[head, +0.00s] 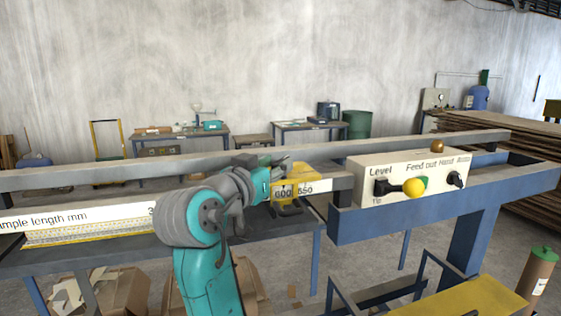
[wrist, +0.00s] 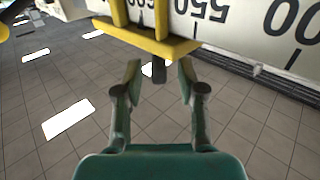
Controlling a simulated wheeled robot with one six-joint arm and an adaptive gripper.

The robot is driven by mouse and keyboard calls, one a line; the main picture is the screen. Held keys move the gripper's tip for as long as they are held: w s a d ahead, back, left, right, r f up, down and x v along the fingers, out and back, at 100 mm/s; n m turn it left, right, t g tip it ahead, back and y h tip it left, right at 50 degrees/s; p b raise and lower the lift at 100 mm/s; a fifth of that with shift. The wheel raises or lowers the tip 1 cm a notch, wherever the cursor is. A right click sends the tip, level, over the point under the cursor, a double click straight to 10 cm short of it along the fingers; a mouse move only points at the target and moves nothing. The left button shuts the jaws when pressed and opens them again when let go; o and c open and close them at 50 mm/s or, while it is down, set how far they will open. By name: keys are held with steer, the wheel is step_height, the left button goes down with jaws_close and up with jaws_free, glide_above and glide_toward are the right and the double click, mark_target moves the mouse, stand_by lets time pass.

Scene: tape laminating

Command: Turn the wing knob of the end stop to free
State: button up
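The yellow end stop (head: 300,174) sits on the scale rail near the 600 and 550 marks, right of my arm in the head view. In the wrist view its yellow bar (wrist: 150,42) crosses the top, in front of the printed numbers. A short dark piece (wrist: 158,76), which looks like the wing knob, hangs below the bar; whether it is tight or free cannot be told. My gripper (wrist: 160,70) is open, with one finger on each side of this piece and visible gaps between. In the head view my fingertips cannot be made out clearly.
The white scale rail (wrist: 240,30) runs behind the end stop. A control box (head: 408,175) with a yellow ball-ended lever (head: 413,187) stands to the right on the blue frame (head: 450,205). Cardboard boxes (head: 115,288) lie below the bench. Tiled floor shows under my gripper.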

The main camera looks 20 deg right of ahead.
mark_target(281, 160)
steer(key=shift+x, duration=1.6)
jaws_close()
steer(key=shift+n+t+y, duration=0.4)
steer(key=shift+y, duration=0.1)
steer(key=n+t+y, duration=0.1)
steer(key=n+y, duration=0.1)
steer(key=y, duration=0.1)
steer(key=n+t+y, duration=0.2)
steer(key=y, duration=0.1)
steer(key=shift+s+d, duration=0.1)
steer(key=shift+n+t+y, duration=0.7)
steer(key=shift+n+y, duration=1.3)
steer(key=shift+y, duration=1.1)
